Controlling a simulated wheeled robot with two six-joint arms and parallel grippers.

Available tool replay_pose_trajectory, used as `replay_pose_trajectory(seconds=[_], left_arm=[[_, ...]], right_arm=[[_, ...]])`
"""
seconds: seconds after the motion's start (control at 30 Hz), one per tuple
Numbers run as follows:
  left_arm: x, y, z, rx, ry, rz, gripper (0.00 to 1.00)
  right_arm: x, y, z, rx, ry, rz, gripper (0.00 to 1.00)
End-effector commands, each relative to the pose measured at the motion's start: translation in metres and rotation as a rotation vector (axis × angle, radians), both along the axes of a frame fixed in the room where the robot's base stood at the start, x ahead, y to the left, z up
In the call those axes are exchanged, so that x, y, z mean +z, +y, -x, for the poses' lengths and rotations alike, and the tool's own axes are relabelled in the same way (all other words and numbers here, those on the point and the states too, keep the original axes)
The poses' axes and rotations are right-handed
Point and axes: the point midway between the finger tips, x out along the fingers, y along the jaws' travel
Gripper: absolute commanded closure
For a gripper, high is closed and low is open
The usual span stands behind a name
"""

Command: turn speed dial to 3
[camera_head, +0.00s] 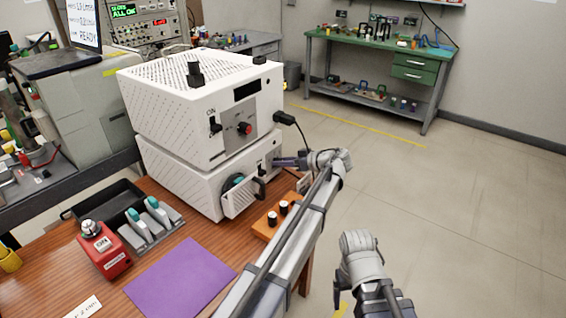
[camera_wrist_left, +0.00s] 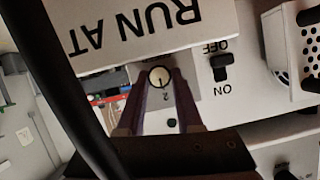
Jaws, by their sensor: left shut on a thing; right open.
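The speed dial (camera_wrist_left: 159,77) is a small round knob with a pale face and a dark pointer line, and a printed 2 is beside it in the left wrist view. My left gripper (camera_wrist_left: 159,88) is shut on the dial, with one dark finger on each side. In the head view my left gripper (camera_head: 278,162) reaches the right end of the lower white machine (camera_head: 185,178), and the dial is hidden there. My right gripper (camera_head: 384,303) is at the bottom, away from the machine and holding nothing visible; its fingers are hard to make out.
An ON/OFF switch (camera_wrist_left: 222,68) is near the dial, and a RUN AT sign (camera_wrist_left: 135,28) is close by. A wooden block with black knobs (camera_head: 272,222) and a purple mat (camera_head: 180,280) lie in front.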

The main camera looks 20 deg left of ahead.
Motion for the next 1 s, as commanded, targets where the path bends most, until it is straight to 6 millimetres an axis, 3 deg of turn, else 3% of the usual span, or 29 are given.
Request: replay_pose_trajectory(seconds=[0.37,1.0], left_arm=[[-0.001,-0.001,-0.002,0.0,0.068,-0.028,1.0],[-0.004,-0.003,-0.005,-0.001,0.471,-0.192,1.0]], right_arm=[[-0.002,0.0,0.0,0.0,0.0,0.0,0.19],[-0.02,0.0,0.0,0.0,0.0,0.0,0.19]])
